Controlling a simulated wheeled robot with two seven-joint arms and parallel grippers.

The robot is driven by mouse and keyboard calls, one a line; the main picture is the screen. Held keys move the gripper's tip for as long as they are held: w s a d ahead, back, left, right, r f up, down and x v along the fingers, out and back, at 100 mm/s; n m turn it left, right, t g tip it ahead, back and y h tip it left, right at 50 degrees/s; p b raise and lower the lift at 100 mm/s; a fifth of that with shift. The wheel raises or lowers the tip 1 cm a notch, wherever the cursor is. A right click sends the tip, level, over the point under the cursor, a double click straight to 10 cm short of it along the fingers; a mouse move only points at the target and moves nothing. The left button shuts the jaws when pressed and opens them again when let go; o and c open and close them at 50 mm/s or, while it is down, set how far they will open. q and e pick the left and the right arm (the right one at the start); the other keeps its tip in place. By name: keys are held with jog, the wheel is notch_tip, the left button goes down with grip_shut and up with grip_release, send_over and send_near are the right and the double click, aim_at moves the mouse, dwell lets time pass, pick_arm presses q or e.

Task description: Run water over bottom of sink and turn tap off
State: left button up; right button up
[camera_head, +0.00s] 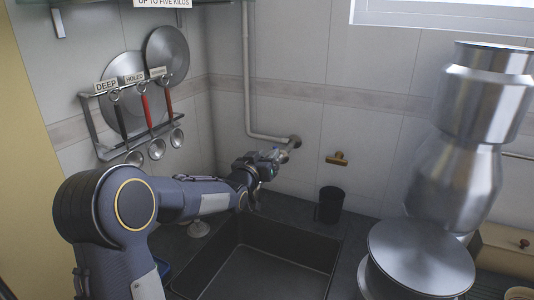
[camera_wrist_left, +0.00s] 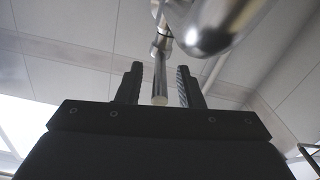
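The dark sink (camera_head: 270,272) lies below my left arm; no water shows on the visible part of its bottom. My left gripper (camera_head: 268,160) is at the wall above the sink's back edge, beside the tap, which it mostly hides in the head view. In the left wrist view, the gripper's two fingers (camera_wrist_left: 161,82) stand apart. A thin metal rod of the tap (camera_wrist_left: 160,78) lies between them, with a gap visible on each side. A larger rounded chrome part is above them. I cannot tell whether water runs. My right gripper is not in view.
A black cup (camera_head: 331,204) stands behind the sink's right side. Steel canisters (camera_head: 455,180) stand at the right. A rack (camera_head: 120,115) with ladles and lids hangs on the left wall. A brass fitting (camera_head: 338,159) is on the back wall, right of the pipe (camera_head: 247,90).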

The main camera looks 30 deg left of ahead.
pick_arm(q)
jog(key=shift+w, duration=0.35)
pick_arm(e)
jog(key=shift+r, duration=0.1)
pick_arm(q)
grip_shut()
